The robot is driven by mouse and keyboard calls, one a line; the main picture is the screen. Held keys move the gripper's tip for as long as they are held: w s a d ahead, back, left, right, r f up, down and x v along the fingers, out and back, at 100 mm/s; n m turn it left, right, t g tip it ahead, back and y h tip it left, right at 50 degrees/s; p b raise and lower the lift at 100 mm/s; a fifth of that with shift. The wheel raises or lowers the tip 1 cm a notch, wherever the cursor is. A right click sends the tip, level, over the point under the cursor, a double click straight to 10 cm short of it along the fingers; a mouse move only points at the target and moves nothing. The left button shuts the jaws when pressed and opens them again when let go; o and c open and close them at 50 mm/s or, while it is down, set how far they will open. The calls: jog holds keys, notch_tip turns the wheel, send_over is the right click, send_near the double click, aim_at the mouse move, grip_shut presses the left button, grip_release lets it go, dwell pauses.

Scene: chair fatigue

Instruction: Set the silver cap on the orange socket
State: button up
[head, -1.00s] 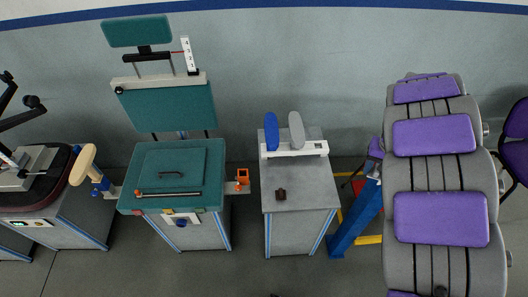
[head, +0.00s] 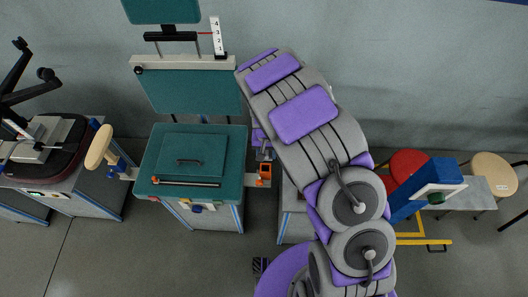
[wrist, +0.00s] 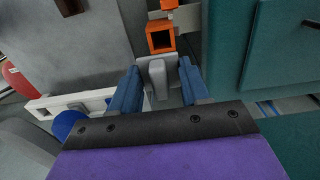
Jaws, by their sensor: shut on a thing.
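The silver cap (wrist: 158,78) is a grey, rounded, tongue-like piece. In the wrist view my gripper (wrist: 158,90) is shut on it, with one blue finger on each side. The orange socket (wrist: 160,37) is a square frame with a dark opening, just beyond the cap in that view. A gap seems to remain between them. In the head view the orange socket (head: 265,171) sits on a small grey shelf beside the teal bench. My gripper (head: 263,153) is right behind it, partly hidden by my arm.
The white rack (wrist: 38,108) with a blue paddle (wrist: 68,125) stands left in the wrist view. The teal bench (head: 232,160) with a seat panel is close on the socket's left. A red stool (head: 408,163) stands right.

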aim_at(265, 164)
jog(key=shift+s+a+f, duration=0.15)
jog(key=shift+a+f, duration=0.1)
jog(key=shift+f, duration=0.1)
jog(key=shift+s, duration=0.1)
jog(key=shift+f+b, duration=0.5)
jog(key=shift+f, duration=2.4)
jog(key=shift+f, duration=0.7)
jog(key=shift+r, duration=0.15)
jog(key=shift+r+p, duration=0.35)
jog(key=shift+p, duration=0.05)
dwell(1.9)
jog(key=shift+f, duration=0.5)
jog(key=shift+r, duration=0.15)
dwell(0.3)
